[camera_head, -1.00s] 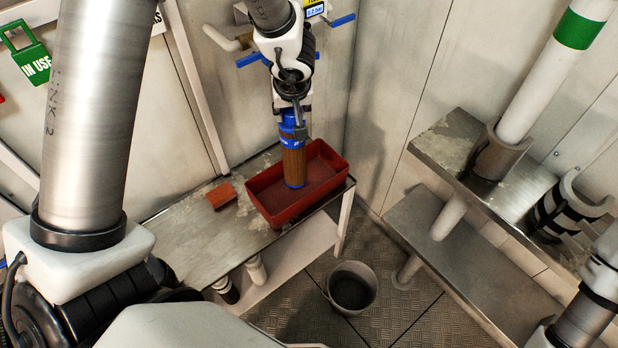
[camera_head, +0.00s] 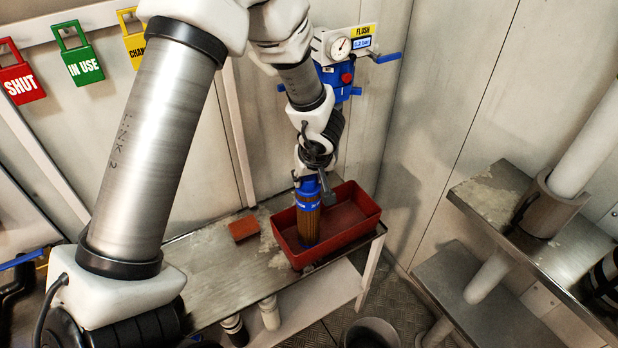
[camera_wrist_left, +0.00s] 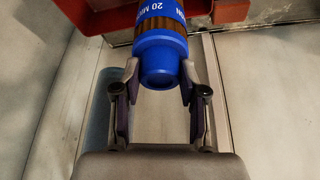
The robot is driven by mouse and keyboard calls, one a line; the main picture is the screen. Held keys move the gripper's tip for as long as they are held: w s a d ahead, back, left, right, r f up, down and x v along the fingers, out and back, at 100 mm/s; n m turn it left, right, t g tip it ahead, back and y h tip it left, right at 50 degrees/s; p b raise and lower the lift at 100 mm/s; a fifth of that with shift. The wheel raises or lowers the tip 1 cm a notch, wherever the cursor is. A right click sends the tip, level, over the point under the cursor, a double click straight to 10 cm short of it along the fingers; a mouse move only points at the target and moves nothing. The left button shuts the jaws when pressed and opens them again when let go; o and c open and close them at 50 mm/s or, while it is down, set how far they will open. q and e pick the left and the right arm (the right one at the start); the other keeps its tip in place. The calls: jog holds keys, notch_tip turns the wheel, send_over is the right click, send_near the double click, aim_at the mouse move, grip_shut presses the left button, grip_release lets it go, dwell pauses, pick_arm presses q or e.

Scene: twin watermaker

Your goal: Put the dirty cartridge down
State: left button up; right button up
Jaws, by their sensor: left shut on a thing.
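The dirty cartridge (camera_head: 308,222) is brown and pleated with blue ends. It stands upright in the left part of the red tray (camera_head: 365,231). I cannot tell whether its lower end touches the tray floor. My left gripper (camera_head: 309,182) is shut on the cartridge's upper blue end. In the left wrist view, the cartridge's blue end (camera_wrist_left: 160,57) sits between the fingertips of the left gripper (camera_wrist_left: 160,75), with printed lettering on it. The tray's red wall also shows in the wrist view (camera_wrist_left: 97,17). My right gripper is not in view.
The tray rests on a metal bench (camera_head: 205,268) with a red block (camera_head: 242,228) to its left. A flush gauge panel (camera_head: 345,72) is on the wall behind. A bucket (camera_head: 370,335) stands below. Metal shelves with pipes (camera_head: 490,205) are at the right.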

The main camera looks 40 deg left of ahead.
pick_arm(q)
jog(key=shift+f, duration=0.1)
jog(key=o, duration=1.1)
jog(key=shift+c, duration=0.2)
jog(key=p+v, duration=0.6)
jog(key=v, duration=0.6)
jog(key=s+a+f+m+g+y, duration=0.15)
jog(key=s+f+m, duration=0.6)
jog(key=f, duration=0.85)
jog(key=s+d+f+m+h, duration=0.1)
jog(key=s+d+f+h, duration=0.1)
jog(key=s+d+f, duration=0.2)
jog(key=s+d+f+m+g+h, duration=0.1)
jog(key=s+d+f+h, duration=0.2)
jog(key=s+f, duration=0.3)
jog(key=s+d, duration=0.1)
jog(key=s, duration=0.4)
jog(key=shift+s+f+m, duration=0.15)
jog(key=shift+f+m, duration=0.05)
jog(key=shift+m, duration=0.15)
